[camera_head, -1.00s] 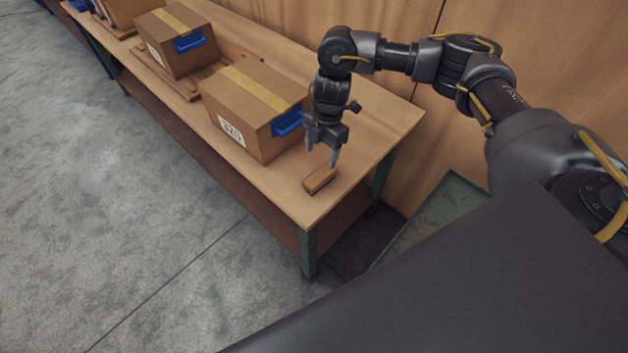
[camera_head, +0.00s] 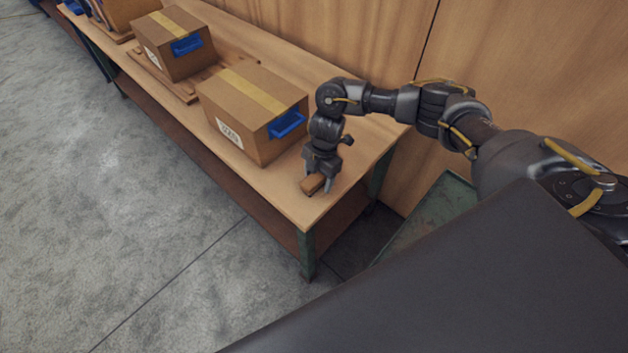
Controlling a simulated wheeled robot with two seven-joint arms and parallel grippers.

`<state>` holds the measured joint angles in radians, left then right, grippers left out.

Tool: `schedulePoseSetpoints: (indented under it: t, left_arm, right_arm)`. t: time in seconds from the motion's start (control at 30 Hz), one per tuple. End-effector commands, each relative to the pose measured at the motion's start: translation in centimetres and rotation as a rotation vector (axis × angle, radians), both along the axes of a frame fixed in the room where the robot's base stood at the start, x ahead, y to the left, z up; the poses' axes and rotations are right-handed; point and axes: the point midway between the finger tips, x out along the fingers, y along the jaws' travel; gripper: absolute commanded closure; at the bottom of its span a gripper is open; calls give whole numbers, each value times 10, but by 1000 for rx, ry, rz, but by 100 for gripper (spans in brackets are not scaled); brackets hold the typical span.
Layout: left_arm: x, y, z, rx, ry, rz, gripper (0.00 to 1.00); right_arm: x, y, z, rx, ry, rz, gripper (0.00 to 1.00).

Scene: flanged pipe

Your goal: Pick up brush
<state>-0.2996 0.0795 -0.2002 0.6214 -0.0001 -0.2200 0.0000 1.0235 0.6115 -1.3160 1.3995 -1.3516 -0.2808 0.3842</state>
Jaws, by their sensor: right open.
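The brush (camera_head: 313,184) is a small brown block lying on the wooden bench top (camera_head: 292,209) near its front corner. My right gripper (camera_head: 318,183) points down over it, with its fingers open and one on each side of the brush. The fingertips are low, close to the bench top. I cannot tell whether they touch the brush. The gripper hides part of the brush. My left gripper is not in view.
A cardboard box (camera_head: 246,110) with a blue handle stands just left of my right gripper. Another box (camera_head: 166,42) stands farther back on wooden slats. A wooden wall (camera_head: 360,40) runs behind the bench. A green metal surface (camera_head: 435,215) lies to the right.

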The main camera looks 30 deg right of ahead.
Motion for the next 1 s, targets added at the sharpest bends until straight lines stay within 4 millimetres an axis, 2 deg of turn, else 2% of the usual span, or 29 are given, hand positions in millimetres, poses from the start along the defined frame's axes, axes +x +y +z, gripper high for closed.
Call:
schedulePoseSetpoints:
  t: [0.27, 0.6, 0.67, 1.0]
  left_arm:
    - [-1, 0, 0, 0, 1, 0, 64]
    - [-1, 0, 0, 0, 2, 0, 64]
    - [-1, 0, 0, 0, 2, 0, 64]
    - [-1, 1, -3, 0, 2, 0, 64]
  right_arm:
    - [1, 1, -3, 1, -2, 0, 35]
    - [0, 1, -3, 0, -1, 0, 79]
    - [1, 1, -3, 1, -2, 0, 85]
    - [1, 1, 1, 1, -3, 2, 85]
